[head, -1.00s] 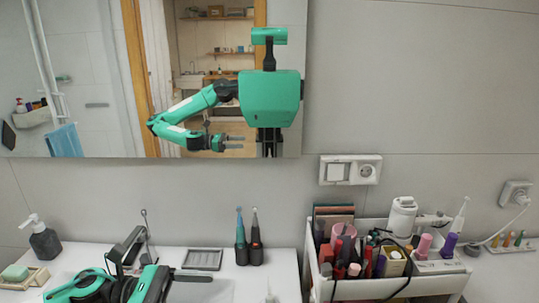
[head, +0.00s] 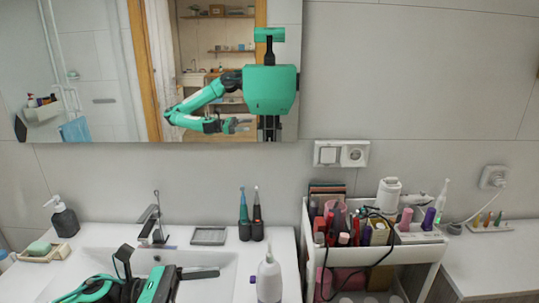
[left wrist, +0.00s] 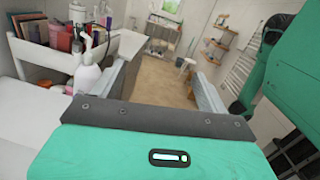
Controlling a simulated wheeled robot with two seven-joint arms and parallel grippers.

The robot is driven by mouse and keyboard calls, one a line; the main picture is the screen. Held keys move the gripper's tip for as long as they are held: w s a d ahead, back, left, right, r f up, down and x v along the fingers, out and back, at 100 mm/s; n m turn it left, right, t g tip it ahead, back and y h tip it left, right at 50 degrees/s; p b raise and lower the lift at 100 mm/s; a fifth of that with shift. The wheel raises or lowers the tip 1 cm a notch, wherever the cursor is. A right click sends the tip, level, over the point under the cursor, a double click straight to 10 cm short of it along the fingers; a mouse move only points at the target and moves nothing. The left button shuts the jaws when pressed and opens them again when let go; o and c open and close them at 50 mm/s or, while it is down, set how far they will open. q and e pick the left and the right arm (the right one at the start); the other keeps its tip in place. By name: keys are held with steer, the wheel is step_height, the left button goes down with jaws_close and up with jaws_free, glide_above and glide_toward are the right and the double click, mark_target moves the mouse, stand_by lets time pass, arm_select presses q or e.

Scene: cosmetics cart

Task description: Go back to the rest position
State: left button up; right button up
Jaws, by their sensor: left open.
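My left gripper (head: 165,262) is open and empty, low over the sink (head: 215,258) at the bottom of the head view. Its two dark fingers are spread wide. The left wrist view shows both fingers of this gripper (left wrist: 163,88) apart, with only floor beyond the gap. The mirror (head: 100,80) reflects my teal body and my bent left arm. My right gripper is in neither view.
A white pump bottle (head: 269,280) stands on the counter right of the sink. The faucet (head: 152,220) is behind the gripper. A soap dispenser (head: 65,220) stands left. A white cart (head: 432,252) holding cosmetics is at right. Open floor (left wrist: 165,85) shows in the wrist view.

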arm_select(q)
steer(key=w+d+f+n+t+y, duration=0.2)
steer(key=w+n+t+y, duration=0.25)
steer(key=n+t, duration=1.1)
steer(key=s+a+f+n+g+y, duration=0.2)
steer(key=a+f+n+y, duration=0.35)
steer(key=n, duration=0.55)
steer(key=s+a+f+n+g+y, duration=0.1)
steer(key=a+f+n+g+y, duration=0.1)
steer(key=f+n+y, duration=0.75)
steer(key=s+a+f+n+g, duration=0.3)
steer(key=s+f+n+g, duration=0.3)
steer(key=s, duration=0.4)
steer(key=s+a+f+n+g, duration=0.2)
steer(key=s+f+n+g, duration=0.25)
steer(key=s+n, duration=0.4)
step_height(320, 180, down, 35)
steer(key=s+m+b, duration=0.1)
steer(key=s+b, duration=0.1)
steer(key=b, duration=0.1)
steer(key=s+a+f+g+b, duration=0.1)
steer(key=s+a+f+b, duration=0.2)
steer(key=s+f, duration=1.5)
step_height(320, 180, down, 4)
steer(key=shift+s+a+f+g+h, duration=0.1)
steer(key=shift+s+a+g+h, duration=0.15)
steer(key=shift+s+g+h, duration=0.1)
